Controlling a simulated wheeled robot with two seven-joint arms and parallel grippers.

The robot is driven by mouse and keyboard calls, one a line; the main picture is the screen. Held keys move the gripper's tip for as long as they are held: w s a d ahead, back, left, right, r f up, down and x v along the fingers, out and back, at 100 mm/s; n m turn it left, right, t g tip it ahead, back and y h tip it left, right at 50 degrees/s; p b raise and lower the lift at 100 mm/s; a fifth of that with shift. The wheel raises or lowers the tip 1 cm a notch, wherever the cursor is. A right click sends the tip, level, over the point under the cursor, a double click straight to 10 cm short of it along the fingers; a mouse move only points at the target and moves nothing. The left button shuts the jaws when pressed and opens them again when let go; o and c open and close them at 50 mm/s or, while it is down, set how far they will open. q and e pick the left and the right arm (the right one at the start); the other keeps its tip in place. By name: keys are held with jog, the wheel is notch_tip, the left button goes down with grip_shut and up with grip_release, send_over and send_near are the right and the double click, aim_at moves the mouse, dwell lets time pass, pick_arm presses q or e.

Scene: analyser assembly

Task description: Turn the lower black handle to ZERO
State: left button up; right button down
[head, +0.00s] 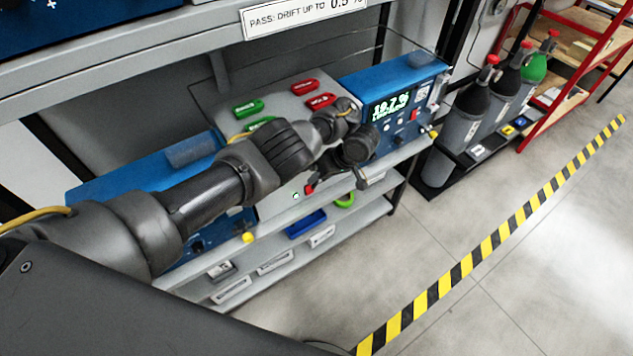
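My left arm comes in from the left across the bench, and my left gripper (338,180) is in front of the panel beside the blue analyser. A small red part (309,189) shows by its dark fingers. I cannot tell whether the fingers are open or shut. The blue analyser (378,82) has a lit display (391,104) that seems to read 18.7 %. I cannot make out the lower black handle or a ZERO mark; my arm and gripper hide part of the panel. My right gripper is not in view.
Red and green labelled pieces (305,87) lie on the upper surface. Blue and green items (306,223) are on the lower shelf. Dark gas cylinders (468,120) stand at the right by a red rack (590,70). Yellow-black tape (490,246) crosses the clear floor.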

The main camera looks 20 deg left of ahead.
pick_arm(q)
jog(key=shift+x, duration=1.1)
grip_shut()
jog(key=shift+a, duration=0.15)
